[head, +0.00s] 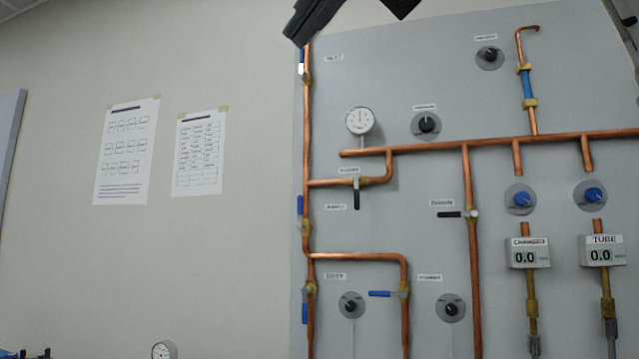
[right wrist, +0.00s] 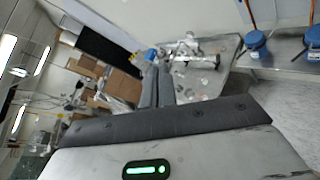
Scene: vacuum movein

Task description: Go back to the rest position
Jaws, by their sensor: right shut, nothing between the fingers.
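My right gripper (head: 311,20) shows as a dark, cut-off shape at the top edge of the head view, in front of the upper left corner of the grey panel (head: 440,75). In the right wrist view its two grey fingers (right wrist: 157,72) lie together, shut and empty. A tilted, cluttered room shows beyond them. My left gripper is in neither view.
The panel carries copper pipes (head: 450,145), a round gauge (head: 360,121), blue-handled valves and readout boxes (head: 527,252). Two paper sheets hang on the wall to the left. The right wrist view shows a metal table (right wrist: 205,82), cardboard boxes (right wrist: 122,84) and blue-lidded containers (right wrist: 256,40).

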